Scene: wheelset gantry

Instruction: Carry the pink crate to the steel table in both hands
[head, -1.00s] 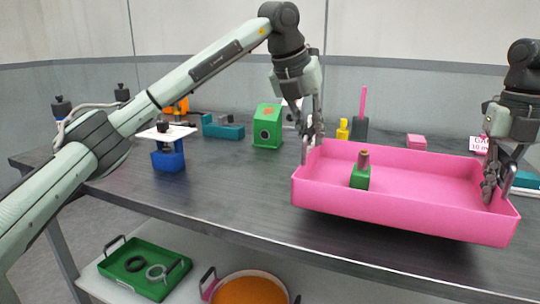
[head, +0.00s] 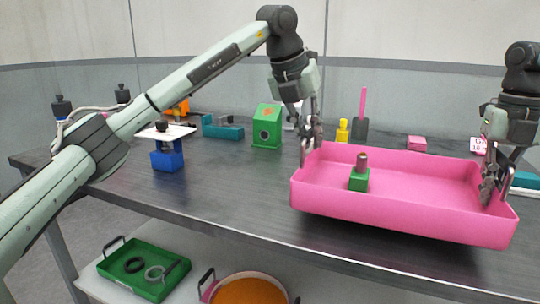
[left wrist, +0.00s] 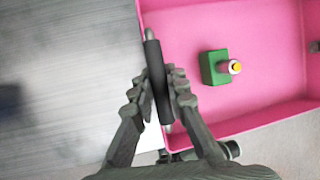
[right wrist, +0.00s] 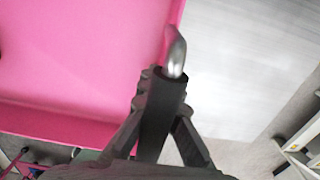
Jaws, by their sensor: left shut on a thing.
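The pink crate (head: 400,215) is a shallow open tray over the front right part of the steel table (head: 230,185), with a dark shadow beneath it. It looks roughly level; I cannot tell whether its base touches the tabletop. A green block with a brown-grey knob (head: 359,180) stands inside. My left gripper (head: 309,140) is shut on the handle at the crate's left end; the dark grip (left wrist: 157,80) lies between its fingers. My right gripper (head: 489,190) is at the right-end handle, its fingers closed around the dark grip (right wrist: 163,112).
Behind the crate stand a green box (head: 267,127), a yellow bottle (head: 342,131) and a pink block (head: 417,143). A blue stand (head: 167,157) is at the left. The table is clear between stand and crate. A green tray (head: 130,283) sits on the shelf below.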

